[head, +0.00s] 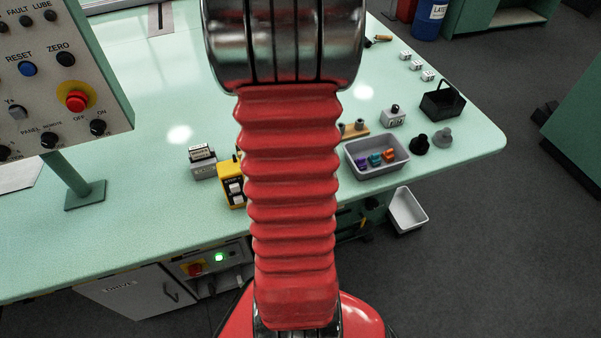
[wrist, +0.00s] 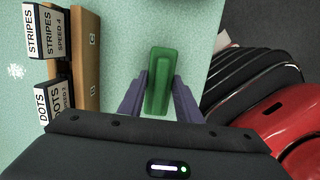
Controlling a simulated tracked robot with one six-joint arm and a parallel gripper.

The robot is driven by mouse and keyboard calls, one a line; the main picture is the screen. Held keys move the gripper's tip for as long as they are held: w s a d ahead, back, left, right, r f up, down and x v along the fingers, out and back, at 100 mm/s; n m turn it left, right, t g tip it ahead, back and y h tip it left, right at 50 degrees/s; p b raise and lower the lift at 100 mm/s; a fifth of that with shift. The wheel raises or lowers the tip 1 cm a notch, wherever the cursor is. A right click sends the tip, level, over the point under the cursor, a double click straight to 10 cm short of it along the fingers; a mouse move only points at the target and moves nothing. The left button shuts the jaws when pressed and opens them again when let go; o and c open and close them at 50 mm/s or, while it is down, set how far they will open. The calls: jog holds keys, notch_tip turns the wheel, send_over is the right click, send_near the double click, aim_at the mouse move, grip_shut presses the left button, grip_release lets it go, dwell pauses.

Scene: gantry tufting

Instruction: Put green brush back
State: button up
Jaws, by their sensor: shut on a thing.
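The green brush (wrist: 160,72) shows in the wrist view as a long green block, lying lengthwise between the two purple fingers of my gripper (wrist: 159,95). My gripper is shut on it. The brush is over the mint-green table top, near the table's edge. Its underside is hidden, so I cannot tell whether it touches the table. In the head view my red arm hides the gripper and the brush.
In the wrist view a wooden rack (wrist: 86,60) with STRIPES and DOTS cards stands left of the brush. In the head view a grey tray (head: 360,172) with coloured pieces, a black basket (head: 440,104) and a yellow control box (head: 231,190) stand on the table. A control panel (head: 60,80) stands left.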

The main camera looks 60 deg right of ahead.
jog(key=shift+f, duration=0.4)
jog(key=o, duration=1)
jog(key=shift+f, duration=0.1)
jog(key=r, duration=0.4)
jog(key=w+a+r, duration=0.1)
jog(key=r, duration=0.7)
jog(key=shift+w+a, duration=0.15)
